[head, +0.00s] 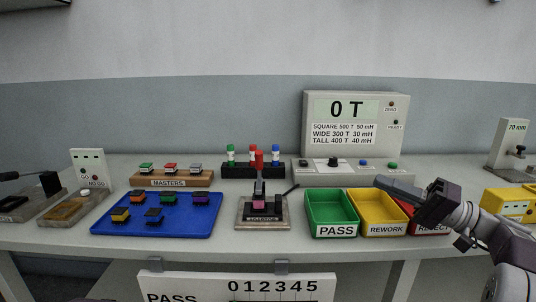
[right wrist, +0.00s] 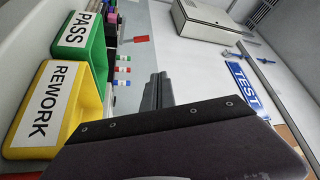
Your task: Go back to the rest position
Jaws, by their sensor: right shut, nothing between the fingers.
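My right gripper (head: 385,184) is shut and empty. In the head view it reaches in from the right, over the yellow REWORK bin (head: 378,207) and the red REJECT bin (head: 433,228), hiding much of the red one. In the right wrist view its shut fingers (right wrist: 157,92) point away from the camera, with the REWORK bin (right wrist: 70,105) and the green PASS bin (right wrist: 90,50) to the left. My left gripper does not show in either view.
The blue tray (head: 100,228) holds several small connectors. The adaptor fixture (head: 263,215) stands mid-table with a pink part. The meter (head: 353,125) reads 0 T behind the bins. A yellow box (head: 510,203) stands at the right, near my arm. The PASS bin (head: 331,208) looks empty.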

